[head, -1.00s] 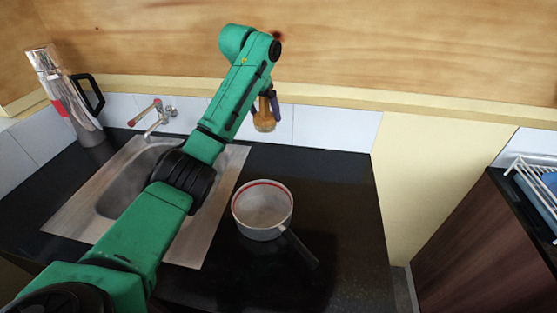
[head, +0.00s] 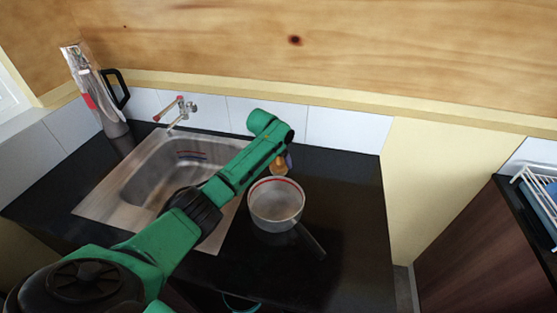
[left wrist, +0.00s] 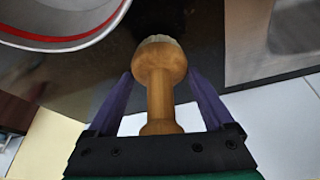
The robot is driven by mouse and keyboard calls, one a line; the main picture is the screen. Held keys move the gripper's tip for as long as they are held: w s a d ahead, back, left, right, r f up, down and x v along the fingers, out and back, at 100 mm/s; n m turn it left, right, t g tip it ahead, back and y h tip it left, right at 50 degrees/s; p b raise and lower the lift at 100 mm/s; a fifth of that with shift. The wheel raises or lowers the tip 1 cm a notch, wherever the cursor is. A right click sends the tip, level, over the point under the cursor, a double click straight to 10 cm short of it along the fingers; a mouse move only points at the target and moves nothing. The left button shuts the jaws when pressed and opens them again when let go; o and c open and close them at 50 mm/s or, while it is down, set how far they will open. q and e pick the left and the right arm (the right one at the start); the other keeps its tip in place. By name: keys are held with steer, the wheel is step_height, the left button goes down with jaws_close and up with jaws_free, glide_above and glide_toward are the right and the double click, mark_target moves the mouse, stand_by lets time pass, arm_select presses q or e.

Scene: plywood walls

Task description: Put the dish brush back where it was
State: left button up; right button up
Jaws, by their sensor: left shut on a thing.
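The dish brush (left wrist: 160,75) is wooden, with a round head and pale bristles. In the left wrist view it stands out between the two purple fingers of my left gripper (left wrist: 160,92), which is shut on its handle. In the head view the brush (head: 279,168) shows small and partly hidden under my left gripper (head: 287,160), just behind the saucepan. The brush head is over or near the black counter; I cannot tell whether it touches. My right gripper is not in view.
A saucepan (head: 276,216) with a red line inside its rim stands on the black counter (head: 345,215), its handle toward the lower right. A steel sink (head: 115,200) with a tap (head: 178,110) lies left. A tall jug (head: 98,95) stands in the back left corner. A white rack (head: 538,195) is far right.

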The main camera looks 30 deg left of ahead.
arm_select(q)
steer(key=shift+f, duration=0.55)
steer(key=shift+w+f, duration=0.1)
steer(key=shift+w, duration=0.05)
steer(key=o, duration=1.2)
steer(key=shift+c, duration=0.2)
steer(key=shift+r, duration=0.3)
steer(key=b+v, duration=0.1)
steer(key=v, duration=1)
steer(key=shift+s+r, duration=0.25)
